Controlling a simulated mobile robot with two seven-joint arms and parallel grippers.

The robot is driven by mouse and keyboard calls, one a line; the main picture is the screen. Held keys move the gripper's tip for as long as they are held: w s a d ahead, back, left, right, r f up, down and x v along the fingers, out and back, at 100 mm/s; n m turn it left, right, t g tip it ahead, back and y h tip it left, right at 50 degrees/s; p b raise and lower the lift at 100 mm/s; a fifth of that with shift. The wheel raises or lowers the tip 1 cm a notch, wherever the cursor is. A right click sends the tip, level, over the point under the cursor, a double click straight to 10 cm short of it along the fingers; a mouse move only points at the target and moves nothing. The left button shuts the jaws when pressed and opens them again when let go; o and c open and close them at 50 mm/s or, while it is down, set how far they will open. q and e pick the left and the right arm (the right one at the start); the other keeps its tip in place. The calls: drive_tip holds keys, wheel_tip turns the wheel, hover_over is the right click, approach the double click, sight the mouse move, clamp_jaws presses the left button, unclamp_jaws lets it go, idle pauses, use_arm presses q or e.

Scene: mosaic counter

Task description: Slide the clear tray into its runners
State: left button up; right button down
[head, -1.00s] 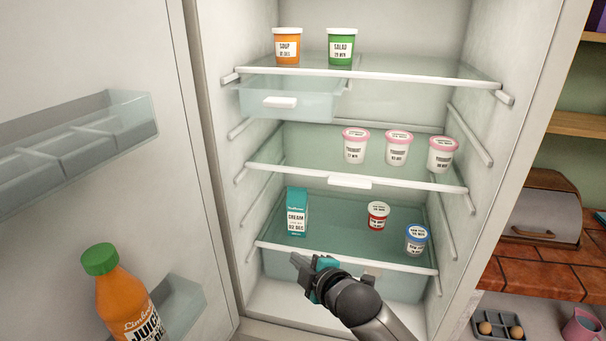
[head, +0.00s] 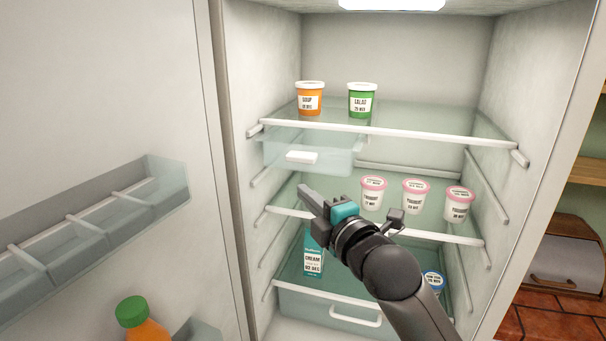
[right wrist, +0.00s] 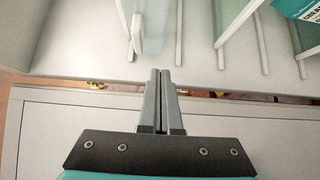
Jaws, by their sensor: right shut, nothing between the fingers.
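The clear tray (head: 335,162) is a shallow see-through drawer with a white handle (head: 302,157) on its front. It hangs under the left part of the top glass shelf (head: 430,118). I cannot tell how far its edges sit in the runners. My right gripper (head: 305,193) is shut and empty, in front of the fridge, below the handle and apart from it. In the right wrist view, the shut fingers (right wrist: 161,75) point toward the fridge's side wall. A white handle (right wrist: 139,33) shows beyond them. My left gripper is out of view.
A soup tub (head: 310,100) and a salad tub (head: 362,101) stand on the top shelf. Several yoghurt pots (head: 415,198) stand on the middle shelf. A cream carton (head: 314,262) stands below. The open door (head: 110,80) is at the left.

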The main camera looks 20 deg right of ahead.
sight(296, 169)
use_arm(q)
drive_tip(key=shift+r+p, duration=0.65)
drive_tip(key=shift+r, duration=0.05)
use_arm(e)
drive_tip(key=shift+w+d, duration=0.25)
drive_tip(key=shift+w, duration=1.05)
drive_tip(key=shift+w+d, duration=0.2)
drive_tip(key=shift+w, duration=1.1)
drive_tip(key=shift+w+d, duration=0.25)
drive_tip(key=shift+w, duration=1.05)
drive_tip(key=shift+w+d, duration=0.15)
drive_tip(key=shift+w, duration=0.15)
drive_tip(key=w+d, duration=0.1)
drive_tip(key=w, duration=0.1)
drive_tip(key=w+d+b, duration=0.1)
drive_tip(key=w+d, duration=0.2)
drive_tip(key=shift+w+b, duration=0.3)
drive_tip(key=shift+w, duration=0.05)
drive_tip(key=shift+w+d, duration=0.2)
drive_tip(key=shift+w, duration=0.05)
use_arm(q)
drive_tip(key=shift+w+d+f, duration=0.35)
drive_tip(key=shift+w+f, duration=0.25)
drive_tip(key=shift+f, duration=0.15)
use_arm(e)
drive_tip(key=shift+a+r, duration=0.1)
